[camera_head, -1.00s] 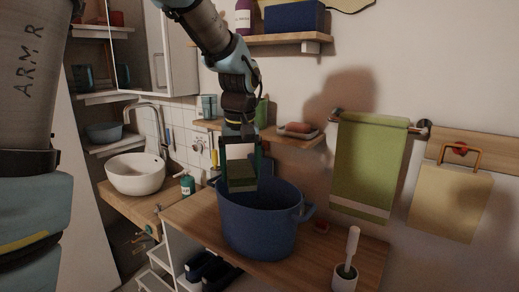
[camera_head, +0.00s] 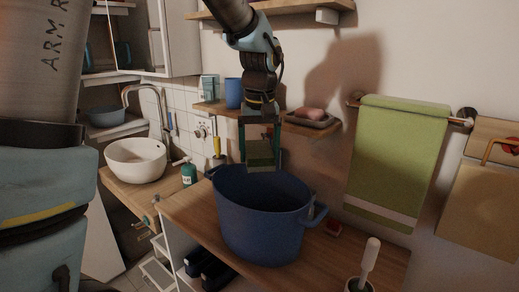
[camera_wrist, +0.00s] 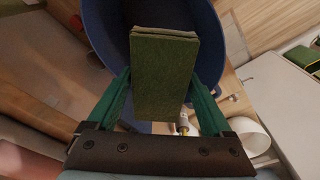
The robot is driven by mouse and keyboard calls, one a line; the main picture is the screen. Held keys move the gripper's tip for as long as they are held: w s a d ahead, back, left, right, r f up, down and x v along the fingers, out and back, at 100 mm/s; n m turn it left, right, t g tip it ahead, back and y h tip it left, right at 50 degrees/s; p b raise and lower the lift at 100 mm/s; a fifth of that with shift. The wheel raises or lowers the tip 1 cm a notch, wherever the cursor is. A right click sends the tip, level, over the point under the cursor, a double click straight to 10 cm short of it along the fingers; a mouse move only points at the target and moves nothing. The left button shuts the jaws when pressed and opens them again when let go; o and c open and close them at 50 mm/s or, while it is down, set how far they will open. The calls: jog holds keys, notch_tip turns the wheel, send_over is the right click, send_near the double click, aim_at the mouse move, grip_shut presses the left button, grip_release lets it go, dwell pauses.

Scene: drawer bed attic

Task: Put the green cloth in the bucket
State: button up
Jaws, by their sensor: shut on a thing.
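My gripper (camera_head: 262,160) points down just above the back part of the blue bucket's opening. It is shut on a folded green cloth (camera_head: 260,153), which hangs between the fingers. In the wrist view the cloth (camera_wrist: 163,75) is a flat, folded dark green block in front of the bucket's opening (camera_wrist: 95,30). The blue bucket (camera_head: 262,225) stands upright on the wooden counter, with a handle on its right side. A larger green towel (camera_head: 398,150) with a pale stripe hangs on a wall rail at the right.
A white basin (camera_head: 135,160) and a green bottle (camera_head: 189,173) stand at the left. A white-handled brush (camera_head: 370,262) stands at front right.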

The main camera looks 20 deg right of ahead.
notch_tip(320, 180, down, 8)
jog(key=b, duration=0.6)
jog(key=shift+f, duration=0.25)
jog(key=o, duration=0.8)
jog(key=shift+c, duration=0.2)
jog(key=shift+r, duration=0.1)
notch_tip(320, 180, up, 7)
jog(key=p, duration=0.6)
jog(key=shift+a, duration=0.1)
